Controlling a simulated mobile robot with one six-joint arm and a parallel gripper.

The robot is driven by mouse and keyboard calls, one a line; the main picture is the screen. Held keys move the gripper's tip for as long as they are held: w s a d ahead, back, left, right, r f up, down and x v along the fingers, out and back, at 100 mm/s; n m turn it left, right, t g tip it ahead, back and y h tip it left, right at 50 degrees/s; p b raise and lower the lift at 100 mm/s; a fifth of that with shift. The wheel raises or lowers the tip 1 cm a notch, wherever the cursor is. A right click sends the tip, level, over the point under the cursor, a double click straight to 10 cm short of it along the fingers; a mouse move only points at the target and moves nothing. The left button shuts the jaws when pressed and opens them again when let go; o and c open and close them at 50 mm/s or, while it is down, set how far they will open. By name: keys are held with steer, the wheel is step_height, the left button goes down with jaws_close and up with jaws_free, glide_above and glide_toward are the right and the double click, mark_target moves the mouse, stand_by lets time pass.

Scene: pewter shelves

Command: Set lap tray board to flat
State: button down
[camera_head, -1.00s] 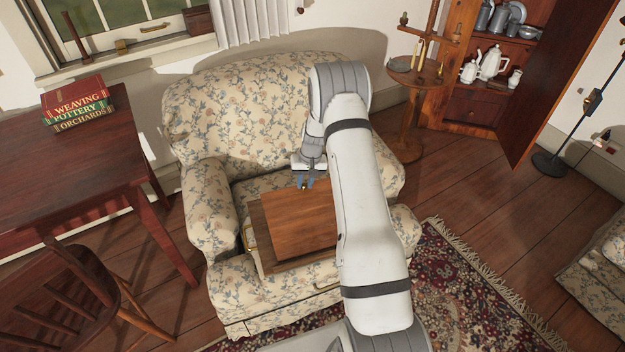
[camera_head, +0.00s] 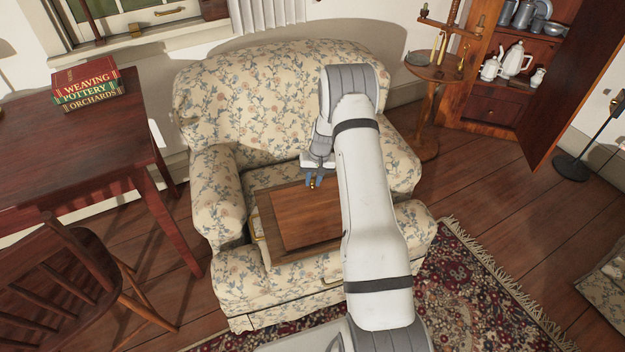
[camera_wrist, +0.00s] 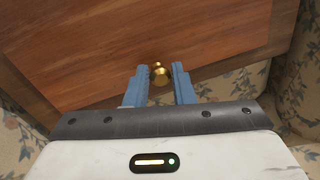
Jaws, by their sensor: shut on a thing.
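The lap tray (camera_head: 266,222) rests on the seat of the floral armchair. Its brown wooden board (camera_head: 300,222) lies about level with the tray's frame; I cannot tell whether a slight tilt is left. My gripper (camera_head: 315,183) is at the board's far edge. In the wrist view, a round brass knob (camera_wrist: 160,74) on the board's edge sits between the blue fingers of my gripper (camera_wrist: 158,70), which is shut on it. The board (camera_wrist: 130,40) fills the upper part of that view. My arm hides the tray's right side in the head view.
The floral armchair (camera_head: 240,110) surrounds the tray with its back and arms. A dark red table (camera_head: 60,150) with books (camera_head: 88,85) and a wooden chair (camera_head: 75,270) stand at left. A candle stand (camera_head: 433,72) and open cupboard (camera_head: 490,105) are at back right.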

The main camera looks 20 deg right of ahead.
steer(key=shift+s+a+f, duration=0.1)
steer(key=shift+s+f, duration=0.15)
steer(key=shift+f, duration=0.2)
steer(key=c, duration=1.6)
jaws_free()
steer(key=shift+f, duration=0.1)
steer(key=o, duration=0.3)
steer(key=shift+w+d, duration=0.15)
steer(key=shift+d, duration=0.05)
steer(key=shift+o, duration=0.2)
steer(key=shift+w+r, duration=0.1)
steer(key=shift+r, duration=0.15)
steer(key=shift+d+r, duration=0.1)
steer(key=shift+r, duration=0.15)
step_height(320, 180, up, 7)
steer(key=d, duration=0.1)
steer(key=shift+p, duration=0.45)
